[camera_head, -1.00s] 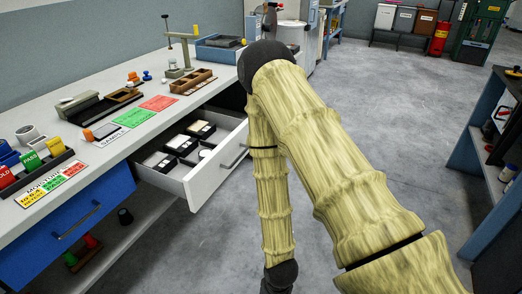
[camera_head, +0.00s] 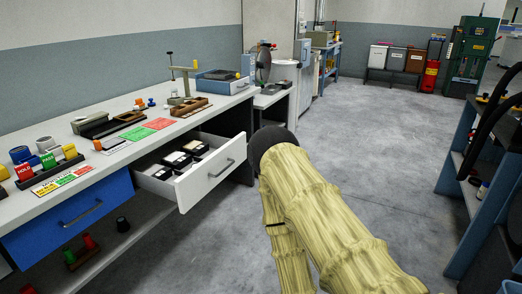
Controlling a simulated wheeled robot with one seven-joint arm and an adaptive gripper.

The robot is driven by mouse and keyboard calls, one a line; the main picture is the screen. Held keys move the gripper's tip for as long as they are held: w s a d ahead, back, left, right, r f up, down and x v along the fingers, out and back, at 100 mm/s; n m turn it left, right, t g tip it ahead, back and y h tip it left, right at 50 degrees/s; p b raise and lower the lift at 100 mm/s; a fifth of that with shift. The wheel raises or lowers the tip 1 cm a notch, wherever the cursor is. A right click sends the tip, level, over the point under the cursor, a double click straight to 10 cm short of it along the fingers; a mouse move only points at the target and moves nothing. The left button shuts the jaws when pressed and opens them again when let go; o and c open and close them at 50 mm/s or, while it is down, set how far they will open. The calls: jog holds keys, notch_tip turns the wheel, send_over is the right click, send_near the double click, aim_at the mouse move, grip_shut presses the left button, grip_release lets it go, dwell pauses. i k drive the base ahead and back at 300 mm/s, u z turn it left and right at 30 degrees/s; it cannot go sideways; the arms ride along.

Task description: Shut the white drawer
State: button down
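The white drawer (camera_head: 207,178) stands pulled out from under the grey-white workbench (camera_head: 84,208), left of the middle of the view. Several small black boxes with pale contents (camera_head: 177,160) lie inside it. Its front has a grey bar handle (camera_head: 222,169) and faces right. My arm, in a pale yellow bamboo-like cover, reaches up from the bottom, right of the drawer and apart from it in the picture. My gripper is not visible; the arm's lower part runs out of the bottom of the frame.
A closed blue drawer (camera_head: 77,214) is left of the white one. Stamps, trays and coloured cards (camera_head: 159,123) lie on the bench top. Open concrete floor (camera_head: 370,140) spreads to the right. A blue shelf rack (camera_head: 458,190) stands at the right edge.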

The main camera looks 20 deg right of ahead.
aim_at(165, 171)
jog(key=z, duration=0.35)
jog(key=i, duration=1.45)
jog(key=u, duration=0.45)
